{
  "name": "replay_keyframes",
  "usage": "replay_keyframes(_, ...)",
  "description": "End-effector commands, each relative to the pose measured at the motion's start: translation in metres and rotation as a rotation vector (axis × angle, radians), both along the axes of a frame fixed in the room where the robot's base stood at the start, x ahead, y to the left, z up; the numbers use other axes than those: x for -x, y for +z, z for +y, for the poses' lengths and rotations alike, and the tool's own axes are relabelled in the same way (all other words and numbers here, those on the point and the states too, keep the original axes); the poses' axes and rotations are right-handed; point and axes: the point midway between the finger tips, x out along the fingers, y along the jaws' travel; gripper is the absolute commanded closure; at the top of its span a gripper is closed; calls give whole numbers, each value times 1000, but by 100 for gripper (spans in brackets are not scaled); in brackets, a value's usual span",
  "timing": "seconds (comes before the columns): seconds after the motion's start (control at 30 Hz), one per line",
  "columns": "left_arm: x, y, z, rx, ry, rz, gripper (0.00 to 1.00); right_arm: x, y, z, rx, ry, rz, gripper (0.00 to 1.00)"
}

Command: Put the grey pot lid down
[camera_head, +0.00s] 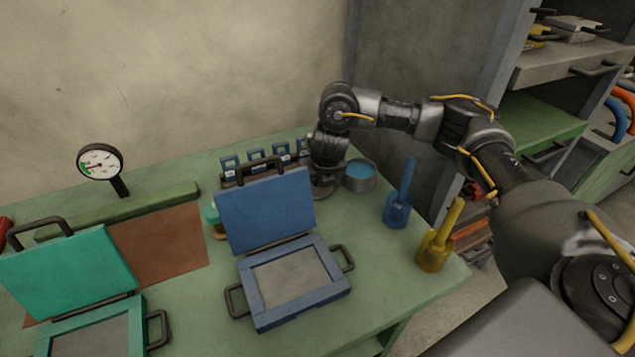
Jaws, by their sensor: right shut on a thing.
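My right gripper (325,168) reaches down at the back of the green table, just behind the raised blue lid of the press. It is shut on the grey pot lid (327,192), whose rim shows low beneath it. The raised blue lid hides part of the pot lid. I cannot tell whether the pot lid touches the table. A grey pot (361,186) with blue liquid stands uncovered just to its right. My left gripper is not in view.
An open blue press (288,322) stands in front, and an open teal press (68,270) at left. Small blue tags (255,156) stand behind. A blue brush (398,214) and a yellow brush (434,252) stand at right. A gauge (100,161) stands at back left.

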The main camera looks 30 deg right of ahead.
Motion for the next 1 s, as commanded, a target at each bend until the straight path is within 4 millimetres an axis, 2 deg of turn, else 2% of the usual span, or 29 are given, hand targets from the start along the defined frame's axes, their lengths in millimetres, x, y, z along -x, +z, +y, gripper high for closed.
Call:
replay_keyframes(0.13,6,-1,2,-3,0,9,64,0,-1,0,0,0,0,33)
replay_keyframes(0.17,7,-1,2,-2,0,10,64,0,0,0,0,0,0,7)
replay_keyframes(0.23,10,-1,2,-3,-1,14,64,0,0,0,0,0,0,0)
replay_keyframes(0.43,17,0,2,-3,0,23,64,0,0,0,0,0,0,0)
replay_keyframes(0.57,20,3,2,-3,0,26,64,2,9,1,0,1,-2,0)
replay_keyframes(0.8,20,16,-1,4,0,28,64,19,54,2,2,4,-5,0)
replay_keyframes(1.0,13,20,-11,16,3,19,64,34,89,5,1,3,-4,0)
